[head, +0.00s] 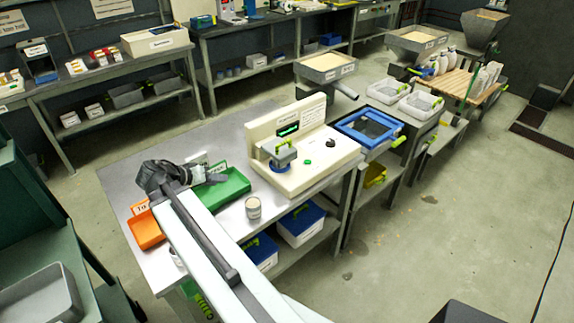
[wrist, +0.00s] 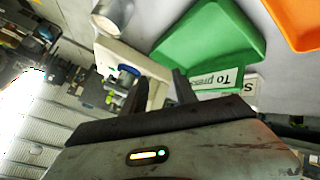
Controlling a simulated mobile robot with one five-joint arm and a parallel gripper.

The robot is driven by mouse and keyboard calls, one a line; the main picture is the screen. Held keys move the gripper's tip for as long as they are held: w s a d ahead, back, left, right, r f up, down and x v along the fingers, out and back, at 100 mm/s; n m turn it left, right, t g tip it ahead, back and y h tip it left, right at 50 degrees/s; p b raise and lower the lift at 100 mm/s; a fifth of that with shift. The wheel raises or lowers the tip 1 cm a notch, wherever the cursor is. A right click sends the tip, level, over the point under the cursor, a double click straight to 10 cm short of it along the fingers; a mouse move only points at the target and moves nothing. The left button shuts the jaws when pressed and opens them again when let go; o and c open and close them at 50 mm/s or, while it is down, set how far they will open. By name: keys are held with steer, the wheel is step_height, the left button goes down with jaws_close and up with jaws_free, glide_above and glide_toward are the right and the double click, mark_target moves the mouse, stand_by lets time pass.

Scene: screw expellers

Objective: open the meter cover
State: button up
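The cream moisture meter (head: 317,160) stands on the metal bench, with a green-lit display on its upright back. On its left side sits a grey cover (head: 283,152) with a lime-green handle over a round blue part; it looks closed. In the wrist view the meter (wrist: 120,57) is partly hidden behind a finger, with lime-green bits near it. My gripper (head: 213,173) is above the green tray, left of the meter and apart from the cover. In the wrist view my gripper's two dark fingers (wrist: 159,77) stand apart with nothing held between them.
A green tray (head: 228,188), an orange tray (head: 145,230) and a small cup (head: 253,208) are on the bench around my arm. Label cards stand behind the green tray. A blue-framed tray (head: 369,128) adjoins the meter's right side. Bare bench lies between cup and meter.

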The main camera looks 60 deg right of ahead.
mark_target(286, 141)
steer(key=s+d+r+m+g+h+b, duration=0.1)
steer(key=s+d, duration=0.3)
steer(key=d, duration=0.4)
steer(key=s+d+r+m+g+h+b, duration=0.1)
steer(key=s+d+r+m+h+b, duration=0.1)
steer(key=d, duration=0.6)
steer(key=s+d+r+m+g+h+b, duration=0.1)
steer(key=s+d+m+g+h+b, duration=0.1)
steer(key=s+d, duration=0.4)
steer(key=shift+s+d+r+m+h+b, duration=0.1)
steer(key=shift+d+r+m+h+b, duration=0.05)
steer(key=shift+d+m+h+b, duration=0.45)
steer(key=shift+d+r+m+h+b, duration=0.1)
steer(key=shift+d+m+h+b, duration=0.2)
steer(key=shift+d+m+h, duration=0.35)
steer(key=shift+c, duration=0.3)
jaws_close()
